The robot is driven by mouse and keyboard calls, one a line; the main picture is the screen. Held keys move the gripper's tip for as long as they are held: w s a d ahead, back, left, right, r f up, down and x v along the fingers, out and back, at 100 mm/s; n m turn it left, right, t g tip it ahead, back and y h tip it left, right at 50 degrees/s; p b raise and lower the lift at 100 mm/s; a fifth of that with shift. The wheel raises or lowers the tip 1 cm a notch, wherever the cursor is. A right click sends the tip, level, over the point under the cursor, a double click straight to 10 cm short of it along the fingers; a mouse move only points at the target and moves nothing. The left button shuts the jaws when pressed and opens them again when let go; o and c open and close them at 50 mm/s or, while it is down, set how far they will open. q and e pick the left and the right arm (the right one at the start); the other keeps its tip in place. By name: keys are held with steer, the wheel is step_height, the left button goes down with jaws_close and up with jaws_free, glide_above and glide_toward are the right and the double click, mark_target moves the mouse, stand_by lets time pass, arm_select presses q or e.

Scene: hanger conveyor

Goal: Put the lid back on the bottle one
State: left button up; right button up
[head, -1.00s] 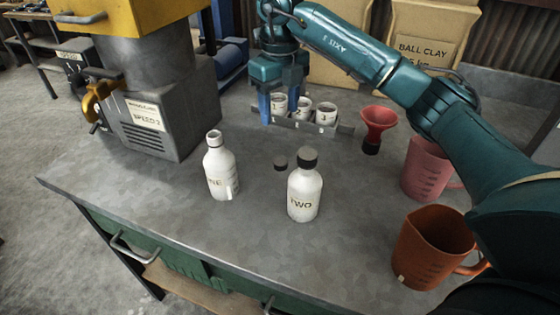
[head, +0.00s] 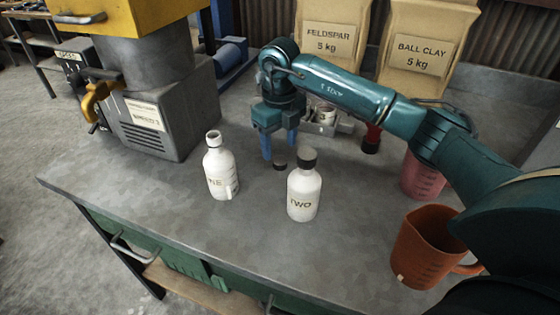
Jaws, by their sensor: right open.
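Bottle one (head: 221,172) is white, upright and uncapped, standing on the workbench with its label partly readable. A small dark lid (head: 280,164) lies on the bench between and a little behind the two bottles. The white bottle marked TWO (head: 303,190) stands upright to the right with a dark lid on it. My right gripper (head: 279,150) points down with its blue fingers apart and empty. Its fingertips show just behind the lid; I cannot tell how high they are above the bench. My left gripper is not in view.
A tray of white cups (head: 327,115) stands behind my right arm, which partly hides it. A grey-and-yellow machine (head: 180,110) stands at the left.

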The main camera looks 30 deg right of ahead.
mark_target(280, 161)
steer(key=shift+s+f, duration=0.2)
steer(key=shift+f, duration=1.75)
steer(key=shift+c, duration=0.3)
steer(key=c, duration=1)
step_height(280, 161, up, 10)
